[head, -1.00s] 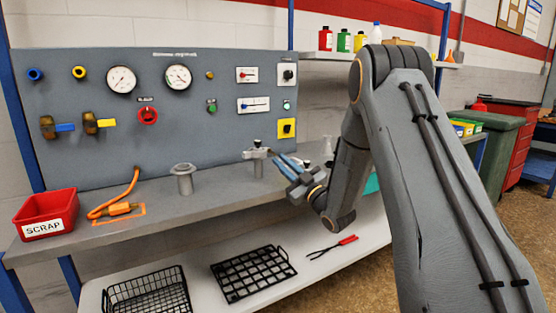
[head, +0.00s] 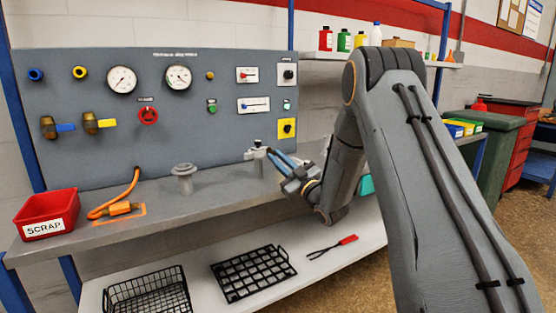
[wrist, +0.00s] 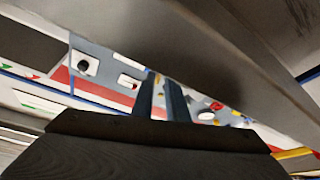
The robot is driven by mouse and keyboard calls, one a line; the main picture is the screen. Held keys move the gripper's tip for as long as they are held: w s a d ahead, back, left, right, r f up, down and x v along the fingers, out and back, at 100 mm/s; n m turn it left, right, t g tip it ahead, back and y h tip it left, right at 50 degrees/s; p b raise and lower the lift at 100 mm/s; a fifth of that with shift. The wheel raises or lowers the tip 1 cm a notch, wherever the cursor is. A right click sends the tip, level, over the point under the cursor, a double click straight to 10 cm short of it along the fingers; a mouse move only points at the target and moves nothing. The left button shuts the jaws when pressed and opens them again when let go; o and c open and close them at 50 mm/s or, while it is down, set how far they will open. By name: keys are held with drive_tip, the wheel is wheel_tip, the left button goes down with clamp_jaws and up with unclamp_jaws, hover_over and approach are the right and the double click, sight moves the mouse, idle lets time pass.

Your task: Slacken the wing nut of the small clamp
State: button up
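The small clamp (head: 257,157) sits on a short upright stub on the grey bench, at the middle of the head view. Contact cannot be told. In the wrist view my fingers (wrist: 161,78) stand parallel with a narrow gap between them. The wing nut cannot be made out there.
A capped flange (head: 184,178) stands left of the clamp. The gauge panel (head: 220,140) rises close behind. A red scrap bin (head: 45,218) and an orange hose (head: 128,192) are at the left. Black baskets (head: 252,273) lie on the lower shelf.

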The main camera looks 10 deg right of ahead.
drive_tip(key=shift+v, duration=3.9)
